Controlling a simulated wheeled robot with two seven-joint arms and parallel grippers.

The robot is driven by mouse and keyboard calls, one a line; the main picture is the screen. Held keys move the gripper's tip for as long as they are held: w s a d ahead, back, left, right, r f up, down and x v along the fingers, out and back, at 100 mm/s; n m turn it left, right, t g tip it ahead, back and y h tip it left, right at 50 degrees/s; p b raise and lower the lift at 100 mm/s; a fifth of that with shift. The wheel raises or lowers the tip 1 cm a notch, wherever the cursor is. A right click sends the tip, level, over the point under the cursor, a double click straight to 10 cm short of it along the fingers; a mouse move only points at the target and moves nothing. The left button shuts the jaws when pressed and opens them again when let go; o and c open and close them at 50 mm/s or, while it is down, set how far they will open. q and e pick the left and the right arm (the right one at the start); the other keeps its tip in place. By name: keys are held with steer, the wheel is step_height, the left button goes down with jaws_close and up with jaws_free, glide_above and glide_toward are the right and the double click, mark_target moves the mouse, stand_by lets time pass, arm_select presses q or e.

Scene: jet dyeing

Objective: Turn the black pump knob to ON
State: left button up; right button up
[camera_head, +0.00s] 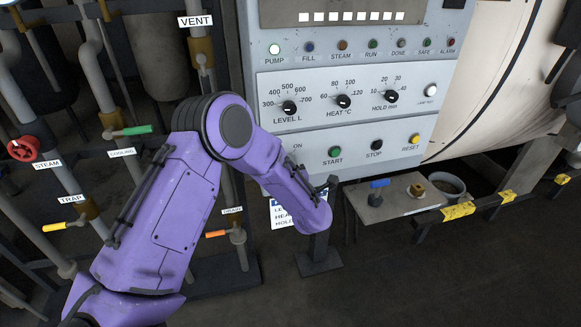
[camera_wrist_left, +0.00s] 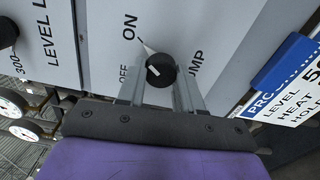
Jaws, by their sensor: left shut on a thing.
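The black pump knob (camera_wrist_left: 160,70) sits on the grey panel in the left wrist view, between the "ON" (camera_wrist_left: 130,26) and "OFF" (camera_wrist_left: 124,75) labels and the "PUMP" label. My left gripper (camera_wrist_left: 159,76) has one finger on each side of the knob and is shut on it. A short white mark shows on the knob's face; a pale pointed mark lies at its edge toward "ON". I cannot tell its exact setting. In the head view my purple left arm hides the knob, and only "ON" (camera_head: 297,146) shows. The PUMP lamp (camera_head: 274,49) looks pale and bright. My right gripper is out of view.
The LEVEL knob (camera_head: 289,107) and green START button (camera_head: 335,152) are close by on the panel. A blue-edged sign (camera_wrist_left: 290,75) is beside the knob. Pipes with a red valve wheel (camera_head: 23,149) stand at left. A small shelf (camera_head: 395,205) is at right.

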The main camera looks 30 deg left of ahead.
arm_select(q)
steer(key=o, duration=1)
steer(key=shift+o, duration=0.2)
steer(key=b+v, duration=0.2)
steer(key=v, duration=0.8)
steer(key=shift+s+d, duration=0.2)
steer(key=shift+s, duration=0.05)
